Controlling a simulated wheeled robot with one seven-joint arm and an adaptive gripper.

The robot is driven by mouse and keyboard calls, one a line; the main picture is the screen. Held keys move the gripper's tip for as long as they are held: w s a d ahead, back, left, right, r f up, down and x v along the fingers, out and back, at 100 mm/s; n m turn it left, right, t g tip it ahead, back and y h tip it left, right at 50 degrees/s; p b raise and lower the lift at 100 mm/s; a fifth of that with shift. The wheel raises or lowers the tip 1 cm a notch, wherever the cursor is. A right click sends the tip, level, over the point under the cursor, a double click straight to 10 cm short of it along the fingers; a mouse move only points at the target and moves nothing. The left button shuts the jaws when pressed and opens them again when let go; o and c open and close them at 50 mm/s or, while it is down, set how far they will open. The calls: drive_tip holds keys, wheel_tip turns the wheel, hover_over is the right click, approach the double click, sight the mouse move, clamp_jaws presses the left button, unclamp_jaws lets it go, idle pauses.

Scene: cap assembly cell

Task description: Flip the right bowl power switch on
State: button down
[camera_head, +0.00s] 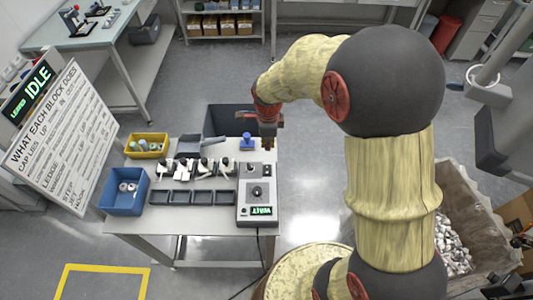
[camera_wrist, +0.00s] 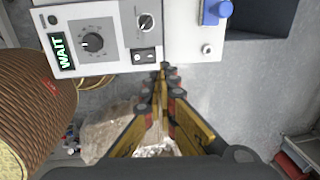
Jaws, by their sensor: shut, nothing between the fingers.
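A grey control box (camera_head: 243,213) stands at the right end of the table. Its green display reads WAIT. In the wrist view the box (camera_wrist: 118,62) shows a large black knob (camera_wrist: 92,42), a smaller knob (camera_wrist: 146,22) and a small black rocker switch (camera_wrist: 144,55) near its edge. No readable label tells which bowl the switch belongs to, and its on or off position is too small to tell. My gripper (camera_wrist: 161,72) is shut and empty, its tips just beside the box edge nearest the switch.
A blue block-like part (camera_head: 247,141) is on the table beyond the box. Left of the box are several dark trays (camera_head: 190,198), a yellow bin (camera_head: 147,155) and a blue bin (camera_head: 124,205). A dark open crate (camera_head: 228,113) stands behind the table.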

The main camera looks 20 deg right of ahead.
drive_tip(key=r, duration=0.3)
drive_tip(key=shift+w+a+r, duration=0.1)
drive_tip(key=shift+w+r, duration=0.1)
drive_tip(key=shift+r, duration=0.15)
drive_tip(key=s+a+r+n+t, duration=0.1)
drive_tip(key=s+r+n+t, duration=0.1)
drive_tip(key=s+r+n, duration=0.6)
drive_tip(key=s+a+r+n+t+b, duration=0.1)
drive_tip(key=s+r+n+t, duration=0.1)
drive_tip(key=s+r+n, duration=0.7)
drive_tip(key=s+n, duration=0.5)
drive_tip(key=shift+s+a+r+b, duration=0.2)
drive_tip(key=shift+s+a+b, duration=0.1)
drive_tip(key=shift+a, duration=0.1)
